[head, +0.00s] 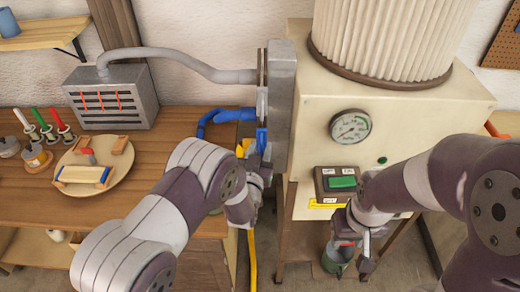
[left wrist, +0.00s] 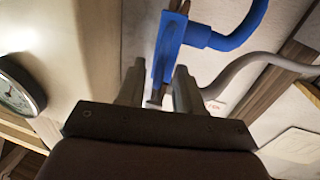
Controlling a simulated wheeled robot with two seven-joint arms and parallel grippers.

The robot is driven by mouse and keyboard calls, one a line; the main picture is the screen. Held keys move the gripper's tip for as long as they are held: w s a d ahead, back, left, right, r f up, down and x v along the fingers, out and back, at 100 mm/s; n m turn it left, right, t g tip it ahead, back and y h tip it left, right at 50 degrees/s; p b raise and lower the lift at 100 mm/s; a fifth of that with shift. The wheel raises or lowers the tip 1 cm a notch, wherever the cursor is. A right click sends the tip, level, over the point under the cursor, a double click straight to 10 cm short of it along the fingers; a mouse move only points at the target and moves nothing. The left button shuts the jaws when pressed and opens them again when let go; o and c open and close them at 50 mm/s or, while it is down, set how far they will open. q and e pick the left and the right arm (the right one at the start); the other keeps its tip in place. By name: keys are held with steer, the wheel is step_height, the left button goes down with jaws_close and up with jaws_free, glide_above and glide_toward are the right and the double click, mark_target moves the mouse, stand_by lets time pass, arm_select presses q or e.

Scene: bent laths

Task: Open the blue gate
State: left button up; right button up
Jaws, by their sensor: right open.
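The blue gate (head: 262,139) is a narrow upright blue piece on the left side of the grey metal duct, where the blue hose (head: 228,115) joins. In the left wrist view the blue gate (left wrist: 168,48) is a blue frame with a small metal tab (left wrist: 156,97) at its near end. My left gripper (head: 258,170) is just below the gate in the head view. In the wrist view its fingers (left wrist: 158,92) are apart, one on either side of the tab, with gaps visible. My right gripper (head: 358,250) is open, low at the right, away from the gate.
The grey duct (head: 281,95) stands beside the cream machine with a gauge (head: 350,127) and green button (head: 342,182). A grey hose (head: 185,67) runs left above the gate. A yellow hose (head: 252,260) hangs below.

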arm_select(q)
steer(key=shift+w+a, duration=0.1)
steer(key=c, duration=0.5)
steer(key=shift+d, duration=0.2)
jaws_close()
steer(key=shift+s+r, duration=0.1)
steer(key=shift+s, duration=0.1)
steer(key=shift+w+r, duration=0.1)
